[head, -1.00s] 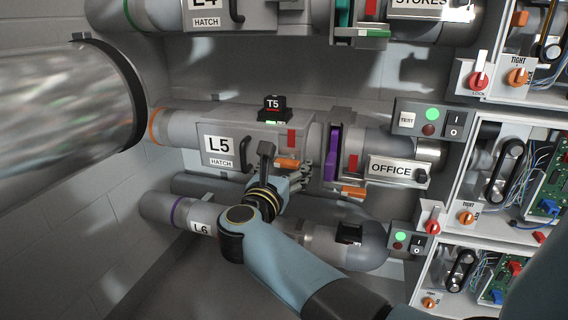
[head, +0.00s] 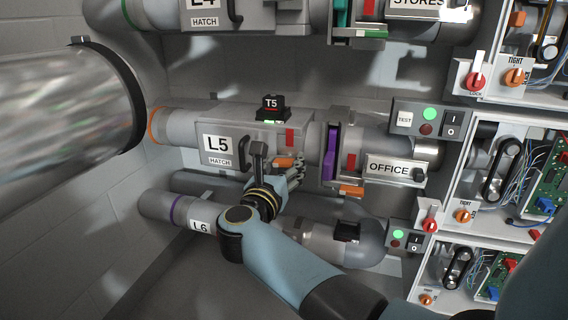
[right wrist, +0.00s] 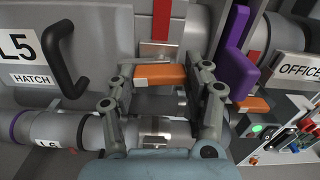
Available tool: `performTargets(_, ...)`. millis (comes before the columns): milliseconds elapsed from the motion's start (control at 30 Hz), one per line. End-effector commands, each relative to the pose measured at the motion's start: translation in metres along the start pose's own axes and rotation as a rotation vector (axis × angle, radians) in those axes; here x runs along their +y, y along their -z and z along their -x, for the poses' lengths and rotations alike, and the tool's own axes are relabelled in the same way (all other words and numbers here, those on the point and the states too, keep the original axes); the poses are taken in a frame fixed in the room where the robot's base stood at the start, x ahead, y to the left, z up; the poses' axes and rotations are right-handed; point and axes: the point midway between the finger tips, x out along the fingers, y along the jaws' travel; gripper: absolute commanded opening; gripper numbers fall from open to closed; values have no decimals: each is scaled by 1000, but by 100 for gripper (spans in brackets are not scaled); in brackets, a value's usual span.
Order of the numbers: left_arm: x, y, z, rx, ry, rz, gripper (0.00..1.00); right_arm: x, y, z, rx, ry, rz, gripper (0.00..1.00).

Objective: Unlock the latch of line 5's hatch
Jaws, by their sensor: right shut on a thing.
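Line 5's hatch (head: 232,140) is a grey cover with an L5 label and a dark handle (head: 243,153); it looks closed. Its orange latch (head: 284,162) is at the lower right of the hatch, below a red strip. The latch also shows in the right wrist view (right wrist: 160,75), lying about level. My right gripper (head: 297,172) is at the latch. In the right wrist view its fingers (right wrist: 160,80) are on both sides of the orange latch, shut on it. My left gripper is not in view.
A purple gate (head: 331,152) with another orange latch (head: 351,190) stands just right of the hatch. The L6 pipe (head: 190,213) runs below. A large shiny pipe (head: 65,110) is at the left. Control boxes (head: 430,118) are at the right.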

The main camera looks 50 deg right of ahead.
Motion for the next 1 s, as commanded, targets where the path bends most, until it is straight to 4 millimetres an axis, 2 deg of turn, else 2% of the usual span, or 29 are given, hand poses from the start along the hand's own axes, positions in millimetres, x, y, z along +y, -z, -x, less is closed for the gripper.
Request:
performTargets(433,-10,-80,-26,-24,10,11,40,0,-4,0,1,-1,393,18)
performTargets(1000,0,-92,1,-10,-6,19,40,0,-4,0,0,-1,937,18)
